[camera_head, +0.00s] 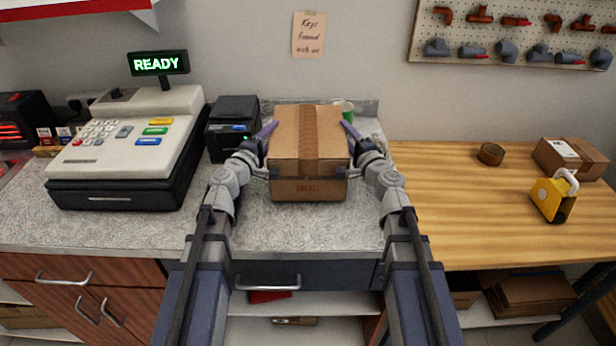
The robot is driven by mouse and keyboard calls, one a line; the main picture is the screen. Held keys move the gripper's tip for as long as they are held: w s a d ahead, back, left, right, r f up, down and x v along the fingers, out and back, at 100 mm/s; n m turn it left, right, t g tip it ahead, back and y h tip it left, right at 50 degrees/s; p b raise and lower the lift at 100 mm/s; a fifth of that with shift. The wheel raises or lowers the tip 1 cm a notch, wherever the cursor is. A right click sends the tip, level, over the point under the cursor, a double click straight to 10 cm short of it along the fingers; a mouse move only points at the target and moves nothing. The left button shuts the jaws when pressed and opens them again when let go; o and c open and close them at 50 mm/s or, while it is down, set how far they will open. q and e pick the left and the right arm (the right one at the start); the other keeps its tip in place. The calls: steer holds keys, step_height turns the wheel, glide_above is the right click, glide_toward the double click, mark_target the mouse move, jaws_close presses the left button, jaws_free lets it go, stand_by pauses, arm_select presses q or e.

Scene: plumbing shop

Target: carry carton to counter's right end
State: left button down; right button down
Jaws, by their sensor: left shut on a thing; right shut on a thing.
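The brown carton (308,150), marked SMALL on its lower front, is between my two grippers at the right end of the grey speckled counter (290,232). My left gripper (266,133) is shut against the carton's left side. My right gripper (352,134) is shut against its right side. The carton looks level. I cannot tell whether its underside touches the counter, and it hides part of a green and white thing (346,107) behind it.
A cash register (125,145) reading READY and a black printer (233,128) stand to the left. A wooden bench (450,210) adjoins the counter on the right, with a tape roll (490,154), another carton (570,158) and a yellow tape dispenser (552,198). The counter front is clear.

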arm_select(q)
steer(key=shift+f+b, duration=0.5)
steer(key=shift+f, duration=0.2)
arm_select(e)
steer(key=shift+f, duration=0.7)
arm_select(q)
steer(key=shift+c, duration=1.7)
jaws_free()
arm_select(e)
steer(key=shift+c, duration=1.7)
jaws_free()
arm_select(q)
steer(key=v, duration=0.7)
steer(key=shift+s, duration=0.25)
arm_select(e)
steer(key=v, duration=0.7)
steer(key=shift+s, duration=0.3)
arm_select(q)
steer(key=shift+a+r, duration=0.1)
steer(key=shift+r, duration=0.05)
arm_select(e)
steer(key=shift+r, duration=0.15)
